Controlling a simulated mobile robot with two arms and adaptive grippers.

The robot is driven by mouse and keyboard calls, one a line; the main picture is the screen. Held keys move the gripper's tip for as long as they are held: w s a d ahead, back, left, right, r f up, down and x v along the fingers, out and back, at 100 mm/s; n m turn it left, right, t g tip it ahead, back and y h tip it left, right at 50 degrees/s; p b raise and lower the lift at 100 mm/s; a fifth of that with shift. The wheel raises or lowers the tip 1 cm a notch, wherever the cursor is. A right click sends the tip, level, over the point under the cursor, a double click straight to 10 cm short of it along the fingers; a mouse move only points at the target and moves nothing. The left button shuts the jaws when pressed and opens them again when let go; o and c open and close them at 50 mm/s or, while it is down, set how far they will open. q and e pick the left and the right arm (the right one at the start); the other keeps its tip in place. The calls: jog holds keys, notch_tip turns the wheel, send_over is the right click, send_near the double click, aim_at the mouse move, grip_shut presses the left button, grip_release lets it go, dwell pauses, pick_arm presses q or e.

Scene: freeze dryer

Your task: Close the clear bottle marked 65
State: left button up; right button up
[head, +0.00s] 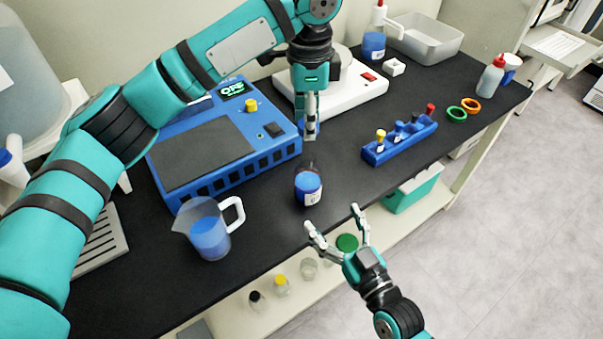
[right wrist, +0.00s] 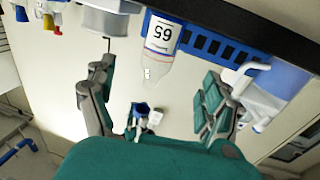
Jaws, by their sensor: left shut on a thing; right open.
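The clear bottle marked 65 (head: 308,187) stands upright on the black bench, with blue contents and a white label. In the right wrist view, which is upside down, the bottle (right wrist: 160,42) shows its "65" label and clear neck. My left gripper (head: 311,132) is above and behind it, pointing down and shut on a small blue thing, probably a cap, mostly hidden by the fingers. My right gripper (head: 333,219) is open and empty at the bench's front edge, its fingers spread towards the bottle but apart from it.
A jug of blue liquid (head: 210,233) stands left of the bottle. A blue machine (head: 222,148) and a white device (head: 345,97) are behind. A blue rack (head: 400,139) holds several small capped items at right. Bare bench lies between bottle and rack.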

aim_at(314, 191)
pick_arm(q)
jog(key=shift+s+d+r, duration=0.1)
jog(key=shift+s+d, duration=0.05)
jog(key=shift+s, duration=0.1)
jog(key=shift+w, duration=0.1)
pick_arm(e)
jog(key=x, duration=1.1)
jog(key=shift+w+a, duration=0.15)
jog(key=shift+w, duration=0.15)
grip_shut()
pick_arm(q)
jog(key=shift+f, duration=2.55)
